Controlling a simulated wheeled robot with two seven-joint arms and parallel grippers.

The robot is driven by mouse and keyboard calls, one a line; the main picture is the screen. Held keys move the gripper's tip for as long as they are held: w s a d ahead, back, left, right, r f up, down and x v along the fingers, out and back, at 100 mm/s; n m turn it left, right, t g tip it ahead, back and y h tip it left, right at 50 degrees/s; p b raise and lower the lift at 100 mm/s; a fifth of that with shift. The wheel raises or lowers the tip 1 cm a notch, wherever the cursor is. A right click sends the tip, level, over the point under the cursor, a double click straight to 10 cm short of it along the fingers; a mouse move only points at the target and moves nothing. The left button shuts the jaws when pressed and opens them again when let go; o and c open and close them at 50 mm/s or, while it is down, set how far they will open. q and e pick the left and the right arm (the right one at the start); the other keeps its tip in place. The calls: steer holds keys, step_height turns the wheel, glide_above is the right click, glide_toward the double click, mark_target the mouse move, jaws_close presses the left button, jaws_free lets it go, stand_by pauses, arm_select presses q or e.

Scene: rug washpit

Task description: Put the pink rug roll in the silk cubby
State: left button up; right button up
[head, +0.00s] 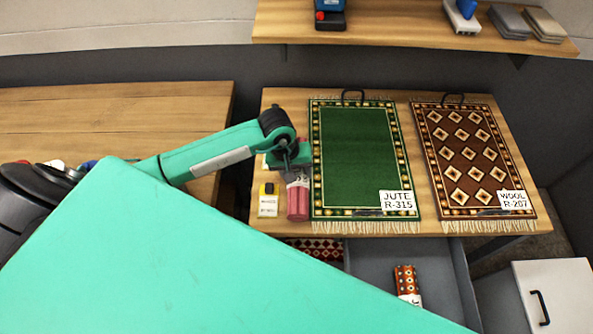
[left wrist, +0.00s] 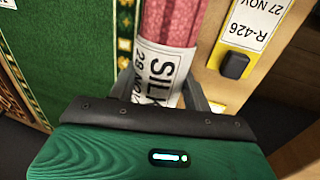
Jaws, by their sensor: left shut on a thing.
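The pink rug roll (head: 298,203) stands out at the left end of the rug table in the head view, beside the green rug. My left gripper (head: 298,176) is shut on its labelled end. In the left wrist view the pink rug roll (left wrist: 172,22) lies between the fingers of the left gripper (left wrist: 165,92), and its white tag reads SILK with a 28 NOV date. I cannot make out a cubby marked silk in either view. My right gripper is not in view.
A yellow tag block (head: 268,200) is just left of the roll. Green JUTE (head: 355,150) and brown WOOL (head: 470,150) rugs cover the table. Below is an open grey drawer (head: 450,270) holding an orange patterned roll (head: 406,282). A shelf (head: 400,30) runs above.

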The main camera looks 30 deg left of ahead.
arm_select(q)
steer(key=shift+f, duration=0.15)
steer(key=o, duration=1.1)
